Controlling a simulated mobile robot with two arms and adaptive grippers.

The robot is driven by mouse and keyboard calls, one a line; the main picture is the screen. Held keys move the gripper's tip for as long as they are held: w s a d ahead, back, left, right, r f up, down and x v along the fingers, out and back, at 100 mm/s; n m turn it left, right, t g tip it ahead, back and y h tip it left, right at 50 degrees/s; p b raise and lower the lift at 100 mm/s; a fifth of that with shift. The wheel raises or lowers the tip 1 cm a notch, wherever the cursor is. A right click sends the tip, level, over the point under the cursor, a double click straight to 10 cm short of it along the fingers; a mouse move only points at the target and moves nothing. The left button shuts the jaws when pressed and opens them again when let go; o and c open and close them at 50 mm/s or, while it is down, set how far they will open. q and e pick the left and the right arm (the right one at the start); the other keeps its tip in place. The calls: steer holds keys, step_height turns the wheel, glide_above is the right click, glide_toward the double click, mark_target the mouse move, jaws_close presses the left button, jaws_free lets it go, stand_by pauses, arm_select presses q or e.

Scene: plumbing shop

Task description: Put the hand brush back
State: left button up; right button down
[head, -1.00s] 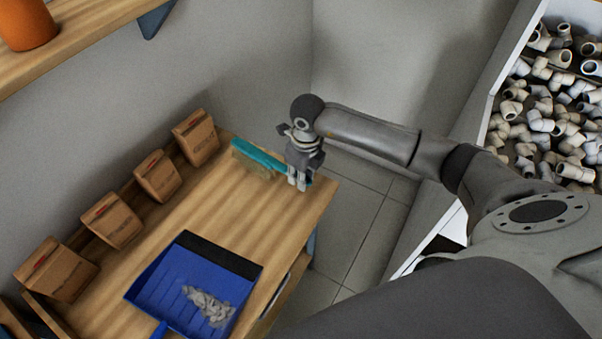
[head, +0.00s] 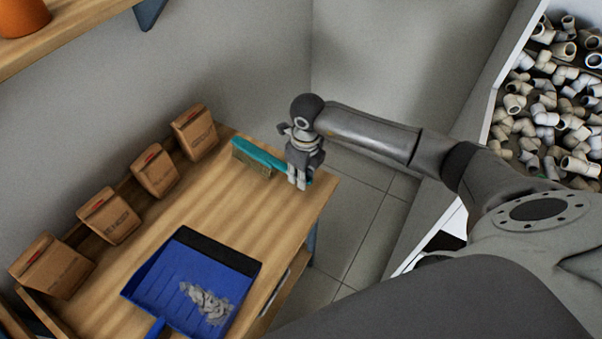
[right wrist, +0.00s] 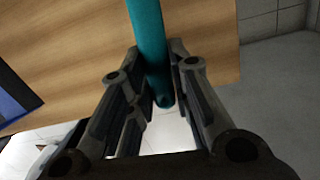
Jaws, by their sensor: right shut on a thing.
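The hand brush (head: 258,158) has a teal handle and back with tan bristles. It lies at the far right end of the wooden bench top (head: 225,205), with the bristle end towards the wall. My right gripper (head: 297,186) is over the bench's right edge, shut on the teal handle. In the right wrist view the handle (right wrist: 150,45) runs between the two fingers (right wrist: 163,95), its end reaching past the bench edge. I cannot tell whether the bristles touch the bench. My left gripper is not in view.
A blue dustpan (head: 165,285) holding grey debris (head: 207,303) lies at the bench's front. A bin of pale pipe fittings (head: 545,115) stands at right. A shelf (head: 75,32) with an orange pot (head: 22,22) is upper left.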

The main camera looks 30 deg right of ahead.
steer(key=c, duration=1.3)
jaws_free()
steer(key=shift+o, duration=0.2)
step_height(320, 180, up, 12)
steer(key=shift+s+d, duration=0.25)
steer(key=shift+s, duration=0.1)
